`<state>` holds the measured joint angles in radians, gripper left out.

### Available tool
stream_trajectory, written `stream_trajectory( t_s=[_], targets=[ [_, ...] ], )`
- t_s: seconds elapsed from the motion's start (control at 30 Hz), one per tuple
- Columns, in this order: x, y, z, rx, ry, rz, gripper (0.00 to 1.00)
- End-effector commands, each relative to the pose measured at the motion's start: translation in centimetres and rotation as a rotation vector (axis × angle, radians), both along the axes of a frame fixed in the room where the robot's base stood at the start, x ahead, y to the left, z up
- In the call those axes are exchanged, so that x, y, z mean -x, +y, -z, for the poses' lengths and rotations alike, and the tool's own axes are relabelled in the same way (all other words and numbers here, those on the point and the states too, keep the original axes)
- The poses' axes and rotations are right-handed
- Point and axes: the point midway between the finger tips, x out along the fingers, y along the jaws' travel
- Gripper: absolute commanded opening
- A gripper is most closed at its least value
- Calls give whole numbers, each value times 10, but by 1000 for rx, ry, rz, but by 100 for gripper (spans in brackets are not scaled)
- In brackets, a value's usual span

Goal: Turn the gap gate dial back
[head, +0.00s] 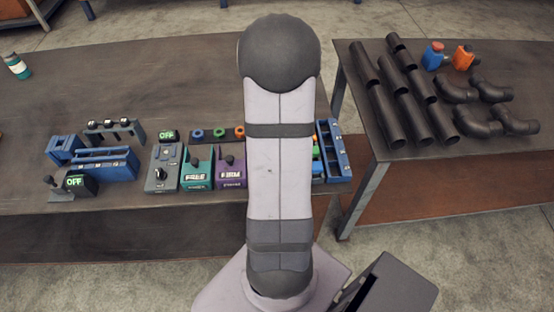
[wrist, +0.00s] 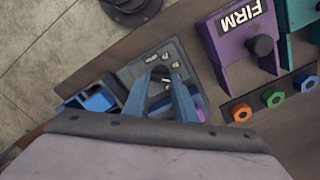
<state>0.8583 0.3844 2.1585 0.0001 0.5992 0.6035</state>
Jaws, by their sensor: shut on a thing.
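In the wrist view, my gripper (wrist: 164,74) has its two blue fingers down over a grey panel (wrist: 136,72) with small white markings. The fingers are closed on a small part at the panel, which I take to be the gap gate dial; the fingers mostly hide it, so its pointer and setting cannot be read. In the head view my own arm covers the gripper and this panel. Beside the panel stands a purple unit marked FIRM (wrist: 236,53) with a dark knob; it also shows in the head view (head: 230,171).
In the head view, a teal FREE unit (head: 197,170) and a grey box (head: 160,176) near an OFF display stand left of the purple unit. Coloured rings (wrist: 274,98) lie behind. A blue rack (head: 334,152) is right of my arm. Black pipes (head: 407,95) lie on the right table.

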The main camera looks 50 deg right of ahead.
Motion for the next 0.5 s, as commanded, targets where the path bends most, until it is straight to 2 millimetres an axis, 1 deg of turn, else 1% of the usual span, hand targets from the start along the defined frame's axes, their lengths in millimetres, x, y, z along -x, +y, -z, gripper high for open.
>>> stream_trajectory(
  t_s=[0.5],
  targets=[
    [-2,0,-2,2,-1,-431,3]
  ],
)
